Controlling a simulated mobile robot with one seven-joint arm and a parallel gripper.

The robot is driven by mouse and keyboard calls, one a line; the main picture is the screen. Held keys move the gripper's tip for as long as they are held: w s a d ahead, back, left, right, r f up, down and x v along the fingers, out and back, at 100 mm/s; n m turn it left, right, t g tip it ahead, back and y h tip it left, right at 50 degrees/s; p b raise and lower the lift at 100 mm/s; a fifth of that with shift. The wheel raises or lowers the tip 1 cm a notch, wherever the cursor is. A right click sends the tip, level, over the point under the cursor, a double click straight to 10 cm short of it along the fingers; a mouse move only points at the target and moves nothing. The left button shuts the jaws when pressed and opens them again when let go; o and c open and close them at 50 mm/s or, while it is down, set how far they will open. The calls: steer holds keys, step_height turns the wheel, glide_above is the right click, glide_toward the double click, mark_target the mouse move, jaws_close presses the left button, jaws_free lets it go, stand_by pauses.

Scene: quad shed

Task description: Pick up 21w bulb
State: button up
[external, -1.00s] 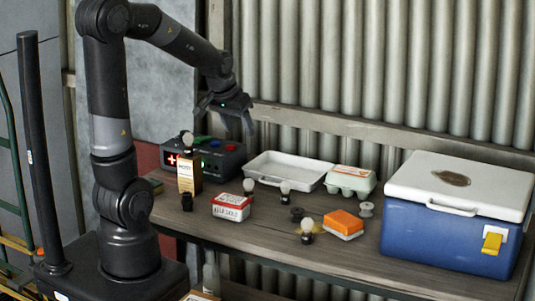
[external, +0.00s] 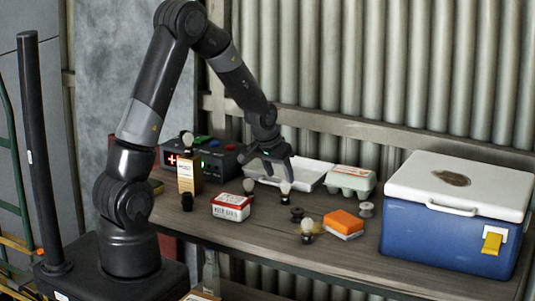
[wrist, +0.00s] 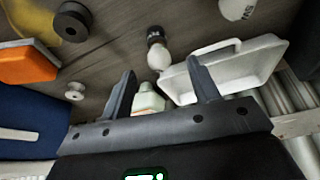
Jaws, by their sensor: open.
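Several light bulbs with white globes and dark bases stand on the bench. One (external: 285,188) is just below my gripper (external: 277,172); in the wrist view this bulb (wrist: 158,52) shows ahead of the fingertips, apart from them. A third bulb (external: 307,226) is nearer the front, and another (external: 187,139) shows above a brown box. I cannot tell which is the 21w bulb. My gripper is open and empty, pointing down.
A black spool (external: 297,214), an orange sponge-like block (external: 345,220) and a blue cooler (external: 430,235) are to the right. A red-and-white tin (external: 231,207) is left.

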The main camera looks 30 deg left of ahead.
mark_target(283, 182)
steer(key=shift+x, duration=3.25)
steer(key=shift+d, duration=0.15)
steer(key=shift+c, duration=0.5)
steer(key=c, duration=1)
steer(key=shift+r, duration=0.1)
